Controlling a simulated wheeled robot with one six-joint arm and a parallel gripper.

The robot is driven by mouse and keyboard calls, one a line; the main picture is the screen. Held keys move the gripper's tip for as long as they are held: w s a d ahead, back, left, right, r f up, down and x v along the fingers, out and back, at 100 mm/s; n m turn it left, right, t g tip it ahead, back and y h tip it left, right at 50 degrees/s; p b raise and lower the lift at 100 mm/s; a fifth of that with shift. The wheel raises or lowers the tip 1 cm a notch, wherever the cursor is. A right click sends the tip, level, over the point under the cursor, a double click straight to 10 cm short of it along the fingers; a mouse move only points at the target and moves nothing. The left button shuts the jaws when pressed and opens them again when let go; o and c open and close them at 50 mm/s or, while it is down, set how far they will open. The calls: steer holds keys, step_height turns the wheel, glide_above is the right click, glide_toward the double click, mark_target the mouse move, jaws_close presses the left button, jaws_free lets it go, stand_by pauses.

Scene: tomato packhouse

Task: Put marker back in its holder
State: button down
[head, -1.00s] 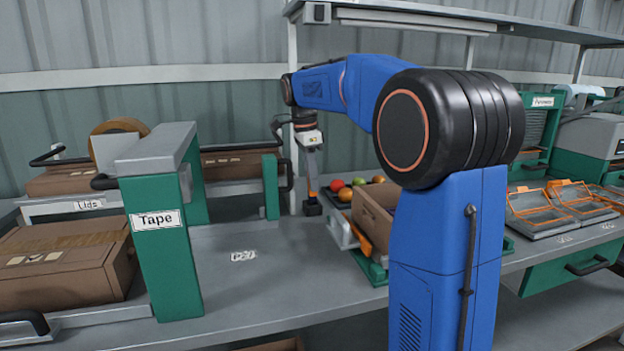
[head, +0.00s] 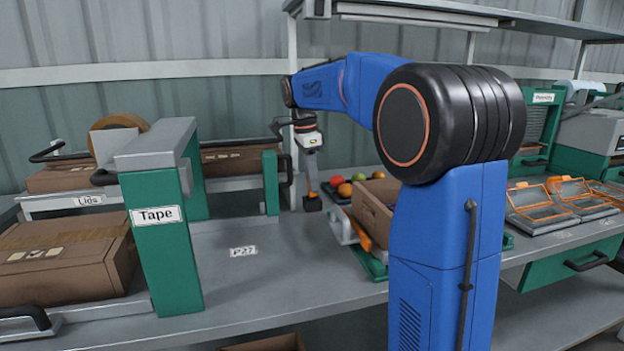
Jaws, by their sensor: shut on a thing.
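My gripper (head: 311,168) points straight down at the back of the bench, left of the open cardboard box. It is small and far off here. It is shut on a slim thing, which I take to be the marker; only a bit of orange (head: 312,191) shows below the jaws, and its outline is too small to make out. A small dark block (head: 312,204), which looks like the holder, stands on the bench directly below. I cannot tell whether the marker is inside the block or just above it.
An open cardboard box (head: 373,212) stands close by on the right, with several tomatoes (head: 345,190) behind it. A green Tape stand (head: 160,240) and closed cartons (head: 62,262) are on the left. The bench around the P27 label (head: 243,251) is clear.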

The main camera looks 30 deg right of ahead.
steer(key=shift+f, duration=0.8)
steer(key=c, duration=1.6)
jaws_free()
steer(key=c, duration=0.3)
steer(key=shift+r, duration=3.5)
